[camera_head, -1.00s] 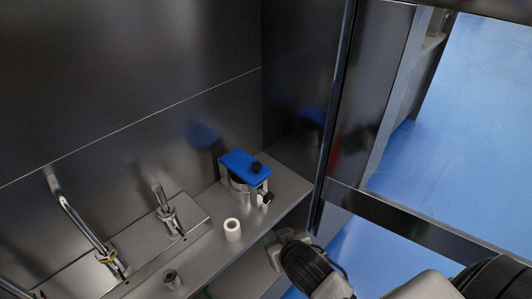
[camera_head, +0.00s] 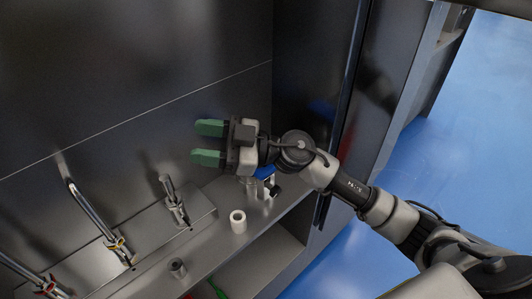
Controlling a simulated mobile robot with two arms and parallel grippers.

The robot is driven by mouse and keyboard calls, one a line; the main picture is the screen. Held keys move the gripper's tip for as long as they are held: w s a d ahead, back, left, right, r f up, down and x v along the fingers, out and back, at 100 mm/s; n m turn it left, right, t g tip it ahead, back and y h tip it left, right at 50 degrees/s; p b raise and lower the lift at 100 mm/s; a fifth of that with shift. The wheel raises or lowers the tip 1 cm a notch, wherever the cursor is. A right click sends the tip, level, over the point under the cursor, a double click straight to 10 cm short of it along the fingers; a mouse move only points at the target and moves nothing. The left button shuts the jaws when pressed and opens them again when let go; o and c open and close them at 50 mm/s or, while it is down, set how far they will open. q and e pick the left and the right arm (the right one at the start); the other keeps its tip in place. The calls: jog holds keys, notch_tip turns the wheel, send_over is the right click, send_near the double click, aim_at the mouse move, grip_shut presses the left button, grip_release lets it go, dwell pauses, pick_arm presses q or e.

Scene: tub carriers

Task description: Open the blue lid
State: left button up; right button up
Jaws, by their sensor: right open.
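The blue lid (camera_head: 265,172) is mostly hidden behind my right gripper and wrist; only a small blue part shows below them. Its metal support (camera_head: 270,188) shows beneath, on the grey shelf (camera_head: 222,197). My right gripper (camera_head: 208,142) is in front of and above the lid in the picture, with its green fingertips apart and pointing left. Nothing is between the fingers. I cannot tell whether the gripper touches the lid. My left gripper is not in view.
A white ring-shaped cylinder (camera_head: 238,222) stands on the shelf below the lid. A dark small cylinder (camera_head: 177,268) is nearer the front. Metal taps (camera_head: 92,218) and (camera_head: 174,202) rise at the left. Dark walls close the back and right side.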

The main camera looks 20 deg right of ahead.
jog(key=w+d+f+m+g+h, duration=0.2)
jog(key=d+g+h, duration=0.1)
jog(key=d+h, duration=0.55)
jog(key=w+d+f+m+g+h, duration=0.2)
jog(key=d+m+h, duration=0.1)
jog(key=d+h, duration=0.5)
jog(key=shift+y, duration=0.55)
jog(key=x, duration=0.3)
jog(key=p+x, duration=0.1)
jog(key=x, duration=0.2)
jog(key=d+x, duration=0.1)
jog(key=x, duration=0.2)
jog(key=shift+w+a+f+p, duration=0.1)
jog(key=shift+f+p, duration=0.25)
jog(key=shift+f, duration=0.2)
grip_shut()
